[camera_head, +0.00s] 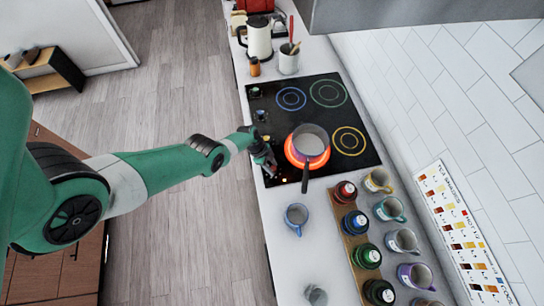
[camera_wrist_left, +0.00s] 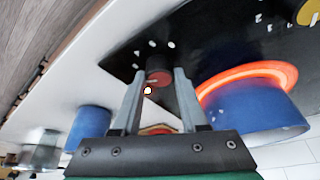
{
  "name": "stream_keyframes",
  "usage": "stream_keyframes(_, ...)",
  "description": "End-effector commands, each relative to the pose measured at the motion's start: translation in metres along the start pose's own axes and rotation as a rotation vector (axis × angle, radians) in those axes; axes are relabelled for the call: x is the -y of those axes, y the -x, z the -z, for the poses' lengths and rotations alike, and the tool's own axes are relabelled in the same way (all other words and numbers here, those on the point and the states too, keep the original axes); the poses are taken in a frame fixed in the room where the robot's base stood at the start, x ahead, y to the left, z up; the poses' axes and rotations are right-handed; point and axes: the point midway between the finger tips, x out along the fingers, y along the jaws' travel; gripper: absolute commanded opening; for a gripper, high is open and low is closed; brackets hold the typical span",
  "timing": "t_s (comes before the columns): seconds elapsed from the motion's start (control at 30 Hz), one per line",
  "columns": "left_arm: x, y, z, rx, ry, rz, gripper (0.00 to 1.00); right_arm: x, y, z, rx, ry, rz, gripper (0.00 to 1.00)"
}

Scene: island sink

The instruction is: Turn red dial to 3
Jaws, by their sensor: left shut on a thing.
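The red dial (camera_wrist_left: 158,76) is a short dark knob with a red face, at the near edge of the black cooktop (camera_head: 285,88). My left gripper (camera_wrist_left: 158,72) is shut on it, with one fingertip on each side. In the head view the left gripper (camera_head: 268,160) is at the cooktop's left edge and hides the red dial. White marks show around the dial in the wrist view, but I cannot read its setting. The red burner ring (camera_head: 292,155) glows orange-red under a pot (camera_head: 310,141). My right gripper is not in view.
The pot's dark handle (camera_head: 306,176) points toward the front of the picture. Other dials (camera_head: 261,115) line the cooktop's left edge. A blue mug (camera_head: 296,216) stands on the white counter. A rack of bottles (camera_head: 355,222) and several mugs stand at right. A kettle (camera_head: 258,37) stands at the back.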

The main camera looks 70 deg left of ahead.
Motion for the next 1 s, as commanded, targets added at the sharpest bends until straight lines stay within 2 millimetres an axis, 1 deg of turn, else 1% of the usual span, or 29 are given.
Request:
stream_keyframes(0.4,0.000,0.000,-0.001,0.002,-0.008,-0.002,0.00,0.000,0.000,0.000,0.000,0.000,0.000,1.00)
stream_keyframes(0.43,0.000,0.000,-0.001,0.002,-0.008,-0.002,0.45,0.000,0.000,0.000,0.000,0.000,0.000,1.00)
stream_keyframes(0.5,0.000,0.000,0.000,0.002,-0.008,-0.002,0.57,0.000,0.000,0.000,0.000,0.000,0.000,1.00)
stream_keyframes(0.6,0.000,0.000,0.000,0.001,-0.008,-0.002,0.73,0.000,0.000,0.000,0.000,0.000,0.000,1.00)
stream_keyframes(0.87,0.000,0.001,0.000,0.000,-0.007,-0.003,0.73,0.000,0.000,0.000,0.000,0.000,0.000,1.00)
stream_keyframes(1.0,0.000,0.011,0.005,0.000,-0.010,-0.004,0.73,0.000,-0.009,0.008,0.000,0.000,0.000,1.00)
